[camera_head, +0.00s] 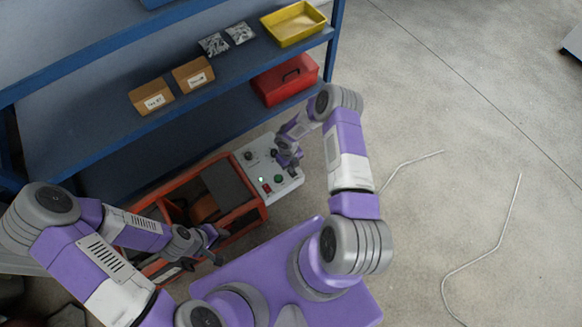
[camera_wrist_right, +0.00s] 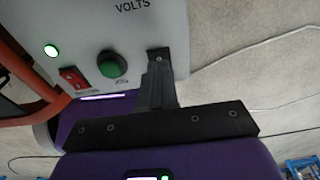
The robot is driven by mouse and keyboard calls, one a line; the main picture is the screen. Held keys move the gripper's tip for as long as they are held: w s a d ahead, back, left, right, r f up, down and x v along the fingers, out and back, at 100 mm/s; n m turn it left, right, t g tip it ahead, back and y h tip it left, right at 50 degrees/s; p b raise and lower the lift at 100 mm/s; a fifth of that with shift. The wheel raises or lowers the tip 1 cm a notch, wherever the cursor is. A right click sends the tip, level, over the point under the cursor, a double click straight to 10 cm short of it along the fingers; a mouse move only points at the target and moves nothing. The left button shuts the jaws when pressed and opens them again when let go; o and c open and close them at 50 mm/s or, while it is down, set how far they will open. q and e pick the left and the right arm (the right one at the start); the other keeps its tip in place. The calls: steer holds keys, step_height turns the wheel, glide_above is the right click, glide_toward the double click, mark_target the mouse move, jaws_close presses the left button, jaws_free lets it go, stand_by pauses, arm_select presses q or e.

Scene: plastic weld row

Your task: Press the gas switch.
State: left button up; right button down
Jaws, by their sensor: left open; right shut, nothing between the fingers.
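The white control panel (camera_head: 254,172) sits on the end of the orange-framed welder cart. In the right wrist view it carries a lit green lamp (camera_wrist_right: 50,50), a red rocker switch (camera_wrist_right: 73,77) and a round green button (camera_wrist_right: 112,64). A small label below the button is too small to read surely. A dark square fitting (camera_wrist_right: 158,55) lies right at my fingertips; I cannot tell whether they touch it or which control is the gas switch. My right gripper (camera_wrist_right: 159,72) is shut and empty, over the panel's right side. My left gripper (camera_head: 217,246) is open beside the cart's near side.
The orange cart frame (camera_head: 237,216) stands left of the panel. A blue shelf (camera_head: 100,115) behind holds cardboard boxes (camera_head: 193,74), a yellow bin (camera_head: 293,23) and a red toolbox (camera_head: 285,79). Pale cables (camera_head: 500,225) lie on open concrete floor at the right.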

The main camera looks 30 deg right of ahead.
step_height(320, 180, up, 13)
steer(key=w+p, duration=0.1)
steer(key=p, duration=0.3)
steer(key=shift+w, duration=0.35)
steer(key=shift+a, duration=0.15)
